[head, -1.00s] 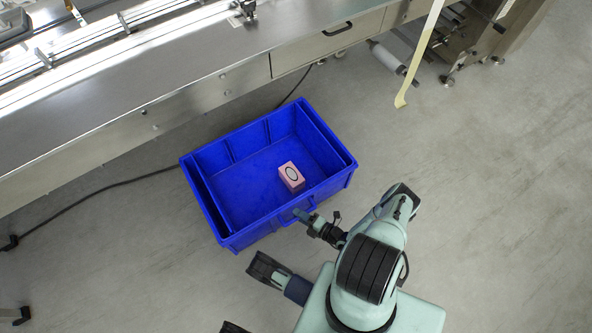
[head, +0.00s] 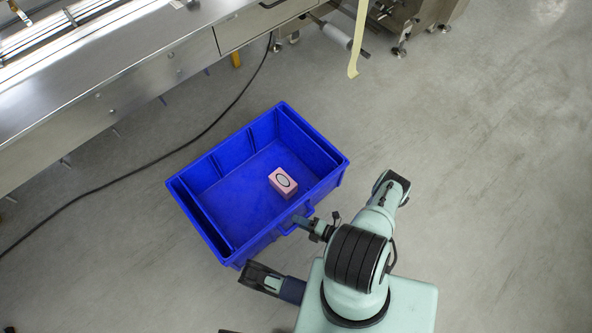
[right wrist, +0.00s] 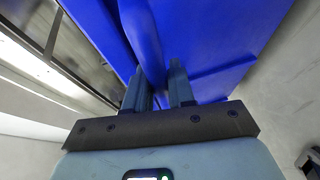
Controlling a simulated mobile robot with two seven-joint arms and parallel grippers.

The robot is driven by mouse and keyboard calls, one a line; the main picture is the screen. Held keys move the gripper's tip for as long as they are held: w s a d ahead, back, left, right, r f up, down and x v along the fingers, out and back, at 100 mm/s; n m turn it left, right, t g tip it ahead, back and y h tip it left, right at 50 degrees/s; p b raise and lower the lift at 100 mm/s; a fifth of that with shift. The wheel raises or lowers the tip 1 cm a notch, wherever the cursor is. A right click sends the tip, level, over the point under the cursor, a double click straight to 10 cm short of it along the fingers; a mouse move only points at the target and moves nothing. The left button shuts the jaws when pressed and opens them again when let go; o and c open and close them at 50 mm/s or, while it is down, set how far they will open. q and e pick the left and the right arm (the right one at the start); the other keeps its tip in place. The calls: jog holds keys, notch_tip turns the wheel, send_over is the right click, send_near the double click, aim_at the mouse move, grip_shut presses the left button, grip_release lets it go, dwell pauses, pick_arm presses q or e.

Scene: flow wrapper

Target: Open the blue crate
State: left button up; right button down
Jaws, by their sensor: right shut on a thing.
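The blue crate (head: 262,243) stands on the floor in the head view, upright, with an open top and no lid in sight. A pink box (head: 282,182) with a dark oval ring on its top lies inside, near the crate's near wall. My right gripper (head: 301,221) is at the middle of the near rim, shut on the crate. In the right wrist view its fingers (right wrist: 155,88) straddle a blue edge of the crate (right wrist: 215,35).
A long metal machine (head: 130,75) runs across the top left, with a dark cable (head: 150,172) on the floor beside it. A pale yellow strip (head: 357,45) hangs at the top. Open grey floor lies to the right and left of the crate.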

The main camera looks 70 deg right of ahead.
pick_arm(q)
jog(key=shift+s+a, duration=0.25)
jog(key=shift+s, duration=0.15)
pick_arm(e)
jog(key=shift+s+a, duration=0.45)
jog(key=shift+s, duration=0.25)
jog(key=c, duration=1.1)
grip_release()
jog(key=shift+o, duration=0.2)
pick_arm(q)
jog(key=w+r, duration=0.1)
jog(key=w+r+t+p, duration=0.1)
jog(key=w, duration=0.1)
jog(key=shift+d, duration=0.2)
pick_arm(e)
jog(key=v, duration=1.3)
jog(key=shift+s, duration=0.2)
jog(key=shift+d+r, duration=0.1)
